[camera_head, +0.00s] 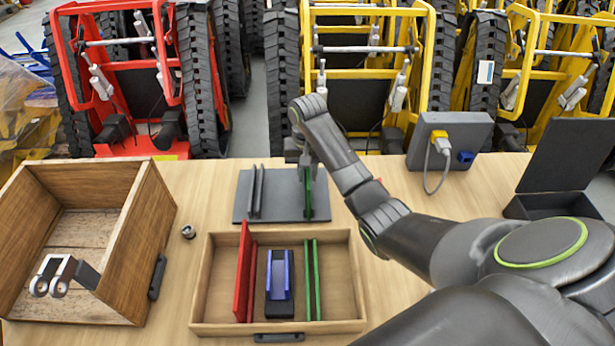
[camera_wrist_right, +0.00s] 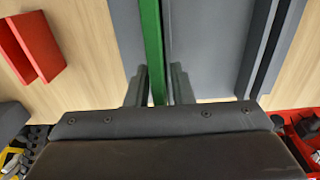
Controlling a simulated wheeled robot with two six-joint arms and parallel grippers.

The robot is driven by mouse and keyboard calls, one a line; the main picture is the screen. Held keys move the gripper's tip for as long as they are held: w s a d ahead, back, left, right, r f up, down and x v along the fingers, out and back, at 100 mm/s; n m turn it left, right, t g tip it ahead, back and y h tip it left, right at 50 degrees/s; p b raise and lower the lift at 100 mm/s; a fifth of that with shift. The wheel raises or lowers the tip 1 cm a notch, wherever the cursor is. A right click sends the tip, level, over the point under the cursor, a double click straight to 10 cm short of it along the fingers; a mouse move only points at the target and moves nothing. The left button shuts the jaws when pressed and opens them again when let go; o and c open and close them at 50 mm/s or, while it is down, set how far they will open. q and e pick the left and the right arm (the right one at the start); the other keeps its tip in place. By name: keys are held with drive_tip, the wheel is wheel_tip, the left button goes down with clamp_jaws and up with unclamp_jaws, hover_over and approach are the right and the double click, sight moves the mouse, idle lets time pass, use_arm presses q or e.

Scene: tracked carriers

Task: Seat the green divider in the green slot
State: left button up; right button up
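The green divider (camera_head: 308,195) stands upright over the dark grey plate (camera_head: 283,212) at the back middle of the table. My right gripper (camera_head: 304,152) is at its far end, from above. In the right wrist view the green divider (camera_wrist_right: 153,50) runs between the two close-set fingers (camera_wrist_right: 159,85), which appear shut on it. Whether its lower edge touches the plate is hard to tell. The green slot (camera_head: 313,280), a pair of upright green rails, is in the right part of the wooden tray (camera_head: 342,300) and looks empty. My left gripper is not in view.
The tray also holds a red divider (camera_head: 242,268) and a blue part (camera_head: 280,275). Dark rails (camera_head: 256,190) stand left on the plate. A red part (camera_wrist_right: 27,45) shows in the wrist view. A wooden box (camera_head: 140,235) is left, a grey device (camera_head: 449,140) right.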

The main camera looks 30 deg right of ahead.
clamp_jaws()
drive_tip(key=shift+r, duration=0.15)
